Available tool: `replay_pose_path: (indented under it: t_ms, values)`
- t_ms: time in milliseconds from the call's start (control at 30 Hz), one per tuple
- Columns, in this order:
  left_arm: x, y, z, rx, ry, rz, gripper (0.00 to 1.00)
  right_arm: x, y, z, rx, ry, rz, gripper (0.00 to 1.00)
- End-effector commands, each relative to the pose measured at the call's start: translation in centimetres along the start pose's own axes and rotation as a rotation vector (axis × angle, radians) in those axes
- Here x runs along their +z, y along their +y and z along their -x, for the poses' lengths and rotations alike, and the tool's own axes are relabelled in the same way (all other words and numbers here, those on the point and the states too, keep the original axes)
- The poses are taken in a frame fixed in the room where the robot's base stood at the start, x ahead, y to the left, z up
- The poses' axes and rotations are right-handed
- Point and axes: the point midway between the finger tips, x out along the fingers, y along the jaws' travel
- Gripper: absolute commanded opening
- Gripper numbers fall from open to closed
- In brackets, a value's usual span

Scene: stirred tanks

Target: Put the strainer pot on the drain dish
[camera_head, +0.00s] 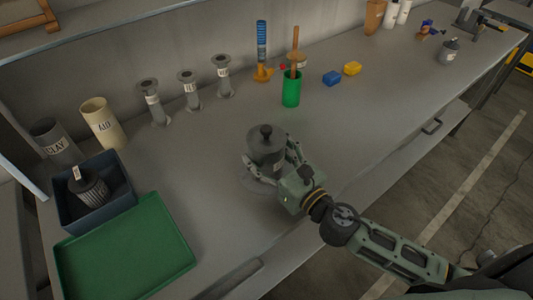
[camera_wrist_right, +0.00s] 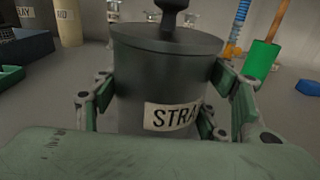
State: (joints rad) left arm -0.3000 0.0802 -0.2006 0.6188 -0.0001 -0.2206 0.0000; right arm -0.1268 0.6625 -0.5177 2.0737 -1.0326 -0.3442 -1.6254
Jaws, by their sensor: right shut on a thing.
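The strainer pot (camera_head: 266,146) is a dark grey lidded cylinder with a round knob, upright over the middle of the bench. In the right wrist view the pot (camera_wrist_right: 165,75) fills the centre, with a label whose visible part reads "STRA". My right gripper (camera_head: 271,166) is shut on it, with one finger on each side. My left gripper is not in view.
A green tray (camera_head: 125,252) and a dark blue bin (camera_head: 122,202) holding a dark canister (camera_head: 91,189) stand at the left. Several grey flanged cylinders line the back. A green cup (camera_head: 291,90) stands behind the pot.

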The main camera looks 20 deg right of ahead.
Motion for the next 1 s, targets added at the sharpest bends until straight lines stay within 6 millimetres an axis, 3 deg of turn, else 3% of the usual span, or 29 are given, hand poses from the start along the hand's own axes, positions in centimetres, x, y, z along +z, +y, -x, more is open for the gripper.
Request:
replay_pose_path:
  t_ms: [267, 300, 467, 867, 1000]
  values:
    - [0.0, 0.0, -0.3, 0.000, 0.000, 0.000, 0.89, -0.3, 0.0, 0.0, 0.000, -0.001, 0.000, 0.38]
    - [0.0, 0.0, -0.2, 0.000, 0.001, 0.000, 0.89, -0.2, 0.0, 0.0, 0.000, 0.000, 0.000, 0.70]
    - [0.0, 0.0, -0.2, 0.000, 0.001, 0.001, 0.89, -0.2, 0.0, 0.0, 0.000, 0.000, 0.000, 0.84]
    - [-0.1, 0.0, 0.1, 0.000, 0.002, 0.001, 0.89, 0.2, 0.0, 0.0, 0.000, 0.000, 0.000, 0.86]
    - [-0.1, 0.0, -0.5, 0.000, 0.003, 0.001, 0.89, -0.2, 0.0, 1.3, 0.000, 0.002, -0.001, 0.86]
